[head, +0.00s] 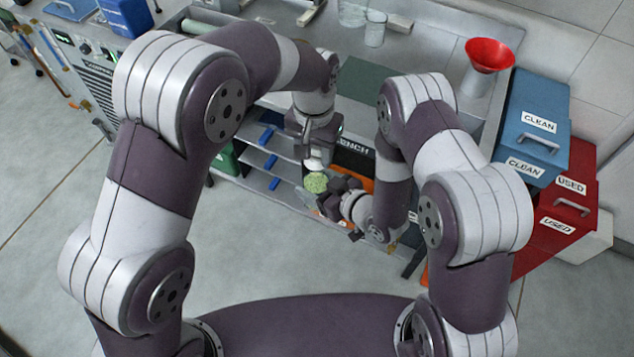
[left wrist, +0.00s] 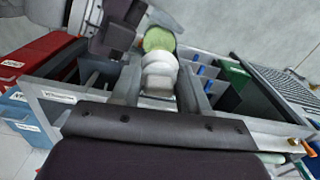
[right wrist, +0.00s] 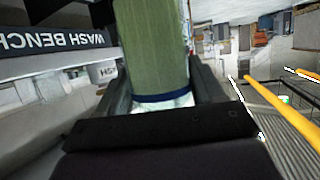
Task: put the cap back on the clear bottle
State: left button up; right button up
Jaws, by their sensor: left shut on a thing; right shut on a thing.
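My left gripper (head: 313,150) is shut on a small white cap (left wrist: 158,82), which sits between its fingers. The cap also shows in the head view (head: 313,163). My right gripper (head: 331,194) is shut on a green-looking cylinder (right wrist: 155,45) with a dark blue band and a pale, clear part near the fingers; it seems to be the clear bottle. Its round green end shows in the head view (head: 316,183) and behind the cap in the left wrist view (left wrist: 158,40). The cap and bottle are close together; I cannot tell whether they touch.
A wash bench (head: 350,149) with shelves and blue-handled items stands behind the grippers. A red funnel (head: 489,54) and glass beakers (head: 375,28) are on top. Blue CLEAN (head: 535,100) and red USED (head: 590,190) bins stand right. Open floor (head: 270,250) lies in front.

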aim_at(315, 157)
pick_arm(q)
jog(key=shift+f, duration=1.05)
jog(key=shift+r, duration=0.2)
jog(key=shift+f, duration=0.15)
jog(key=shift+f, duration=0.8)
jog(key=shift+f, duration=0.55)
jog(key=o, duration=1.1)
